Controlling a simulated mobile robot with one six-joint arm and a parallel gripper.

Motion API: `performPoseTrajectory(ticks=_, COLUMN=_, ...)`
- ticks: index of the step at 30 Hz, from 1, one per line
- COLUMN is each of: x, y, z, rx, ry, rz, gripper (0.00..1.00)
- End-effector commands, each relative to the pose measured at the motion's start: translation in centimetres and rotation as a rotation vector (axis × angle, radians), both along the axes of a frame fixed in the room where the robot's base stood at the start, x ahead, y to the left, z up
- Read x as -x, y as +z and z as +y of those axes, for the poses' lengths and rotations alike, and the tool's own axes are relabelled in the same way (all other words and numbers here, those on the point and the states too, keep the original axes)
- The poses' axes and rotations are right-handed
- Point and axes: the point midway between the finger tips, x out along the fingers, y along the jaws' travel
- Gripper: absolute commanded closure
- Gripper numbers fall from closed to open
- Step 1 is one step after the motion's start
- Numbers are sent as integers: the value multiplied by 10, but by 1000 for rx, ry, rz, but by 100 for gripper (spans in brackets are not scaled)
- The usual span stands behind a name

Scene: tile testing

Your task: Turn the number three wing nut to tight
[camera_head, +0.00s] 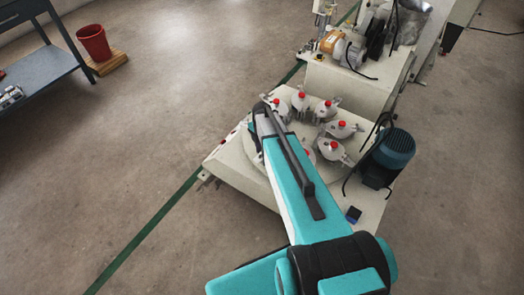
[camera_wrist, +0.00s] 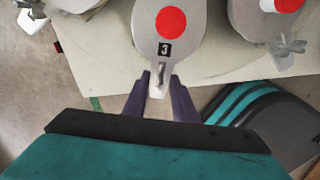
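The number three clamp (camera_wrist: 150,20), a pale metal piece with a red round top and a black "3" label (camera_wrist: 164,48), is at top centre in the wrist view. Its small metal wing nut (camera_wrist: 158,88) sticks out below the label. My gripper (camera_wrist: 160,80) has one dark purple finger on each side of this wing nut, with the tips very close to it. I cannot tell whether they touch or press on it. The nut's lower part is partly hidden. In the head view, my arm hides the gripper and this wing nut.
Several similar red-topped clamps (camera_head: 343,128) stand in a ring on the pale machine table (camera_head: 235,165). Neighbouring clamps (camera_wrist: 268,18) flank number three closely. A blue motor (camera_head: 393,150) stands at the table's right. Open floor lies to the left.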

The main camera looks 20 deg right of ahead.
Motion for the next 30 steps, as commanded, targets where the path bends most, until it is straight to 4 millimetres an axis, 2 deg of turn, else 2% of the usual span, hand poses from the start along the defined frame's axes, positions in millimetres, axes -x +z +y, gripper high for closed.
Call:
performPoseTrajectory(ticks=9, x=0, y=-1, z=0, rx=0, ry=0, rz=0, gripper=77)
performPoseTrajectory(ticks=13, x=0, y=-1, z=0, rx=0, ry=0, rz=0, gripper=99)
performPoseTrajectory(ticks=14, x=0, y=-1, z=0, rx=0, ry=0, rz=0, gripper=100)
performPoseTrajectory(ticks=30, x=-1, y=-1, z=1, rx=-1, ry=-67, rz=-2, gripper=100)
